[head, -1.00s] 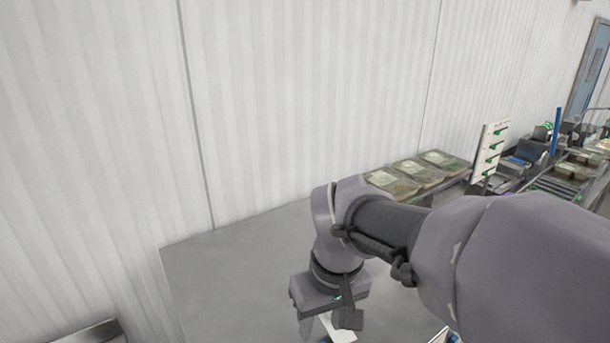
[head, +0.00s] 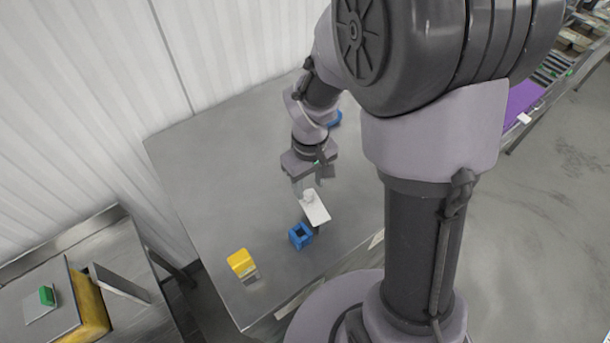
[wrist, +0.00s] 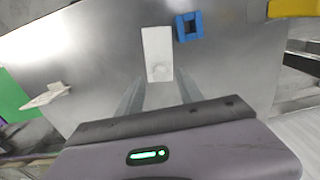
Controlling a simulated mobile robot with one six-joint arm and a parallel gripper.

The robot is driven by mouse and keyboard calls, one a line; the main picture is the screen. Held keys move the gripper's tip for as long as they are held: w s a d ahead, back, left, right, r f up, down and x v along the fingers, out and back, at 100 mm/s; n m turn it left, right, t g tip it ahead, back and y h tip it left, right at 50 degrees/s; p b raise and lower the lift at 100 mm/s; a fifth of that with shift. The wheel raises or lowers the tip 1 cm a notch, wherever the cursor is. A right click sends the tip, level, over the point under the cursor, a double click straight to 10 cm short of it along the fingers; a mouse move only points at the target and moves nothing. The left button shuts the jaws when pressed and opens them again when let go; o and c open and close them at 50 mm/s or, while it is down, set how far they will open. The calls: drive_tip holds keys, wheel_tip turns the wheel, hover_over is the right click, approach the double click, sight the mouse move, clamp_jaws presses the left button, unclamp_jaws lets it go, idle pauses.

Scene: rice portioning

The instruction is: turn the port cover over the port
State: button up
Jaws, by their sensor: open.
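A flat white plate (head: 317,209) with a small round raised part at one end lies at the table; it also shows in the wrist view (wrist: 157,45). It looks like the port cover, but I cannot make out a port. My gripper (head: 308,186) is open and empty, pointing down by the round end of the plate. In the wrist view my gripper's fingers (wrist: 159,78) stand apart, one on each side of that end. I cannot tell their height above it.
A blue block with a square opening (head: 300,235) stands beside the plate, and a yellow object (head: 241,263) stands near the table's front corner. Another blue item (head: 335,118) is partly hidden behind my arm. The left of the grey table (head: 215,170) is clear.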

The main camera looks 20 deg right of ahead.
sight(309, 192)
wheel_tip(309, 192, down, 3)
drive_tip(key=shift+r, duration=0.2)
drive_tip(key=shift+w+d+f, duration=0.1)
drive_tip(key=shift+w+f, duration=0.05)
drive_tip(key=shift+f, duration=0.3)
drive_tip(key=shift+c, duration=1)
clamp_jaws()
